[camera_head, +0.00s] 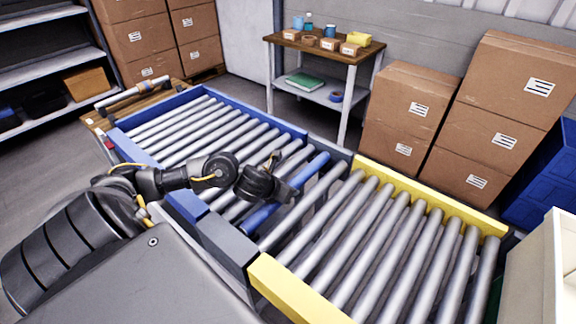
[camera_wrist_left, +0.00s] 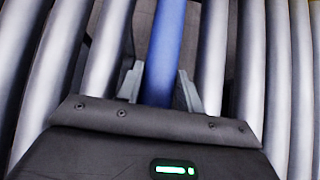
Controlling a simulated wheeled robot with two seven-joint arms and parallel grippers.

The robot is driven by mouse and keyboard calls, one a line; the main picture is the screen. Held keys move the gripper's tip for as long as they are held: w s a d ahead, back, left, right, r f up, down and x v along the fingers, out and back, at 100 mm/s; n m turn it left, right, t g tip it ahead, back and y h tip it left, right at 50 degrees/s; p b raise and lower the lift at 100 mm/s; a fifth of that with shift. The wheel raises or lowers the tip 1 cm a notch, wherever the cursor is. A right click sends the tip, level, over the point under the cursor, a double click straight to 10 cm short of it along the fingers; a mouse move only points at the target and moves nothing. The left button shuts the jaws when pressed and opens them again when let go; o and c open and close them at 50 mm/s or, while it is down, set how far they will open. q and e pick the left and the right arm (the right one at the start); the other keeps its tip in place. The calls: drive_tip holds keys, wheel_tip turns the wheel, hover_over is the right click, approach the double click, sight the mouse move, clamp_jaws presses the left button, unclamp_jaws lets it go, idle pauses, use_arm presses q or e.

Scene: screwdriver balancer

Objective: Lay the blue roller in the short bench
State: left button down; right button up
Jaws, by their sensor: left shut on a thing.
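The blue roller (camera_head: 313,169) lies slanting along the silver rollers, over the short grey-framed bench (camera_head: 226,241) between the blue-framed and yellow-framed sections. My left gripper (camera_head: 284,192) is shut on the roller near its middle, from above. In the left wrist view, the blue roller (camera_wrist_left: 166,45) runs between the two fingers (camera_wrist_left: 158,86), with silver rollers on both sides. The gripper hides part of the roller, and I cannot tell whether its ends rest in the frame. My right gripper is not in view.
The blue-framed section (camera_head: 290,127) is on the left and the yellow-framed section (camera_head: 400,187) on the right. Cartons (camera_head: 405,115) and a wooden table (camera_head: 322,45) with small items stand behind. A light-coloured roller-like bar (camera_head: 120,96) lies at the far left.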

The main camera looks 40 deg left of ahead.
use_arm(q)
drive_tip(key=c, duration=1.3)
unclamp_jaws()
drive_tip(key=o, duration=0.5)
drive_tip(key=shift+c, duration=0.2)
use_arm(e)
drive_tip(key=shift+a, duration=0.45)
use_arm(q)
drive_tip(key=p+v, duration=0.2)
drive_tip(key=v, duration=0.8)
drive_tip(key=shift+r+p, duration=0.1)
drive_tip(key=shift+p, duration=0.2)
drive_tip(key=shift+s+r, duration=0.2)
drive_tip(key=shift+s, duration=0.1)
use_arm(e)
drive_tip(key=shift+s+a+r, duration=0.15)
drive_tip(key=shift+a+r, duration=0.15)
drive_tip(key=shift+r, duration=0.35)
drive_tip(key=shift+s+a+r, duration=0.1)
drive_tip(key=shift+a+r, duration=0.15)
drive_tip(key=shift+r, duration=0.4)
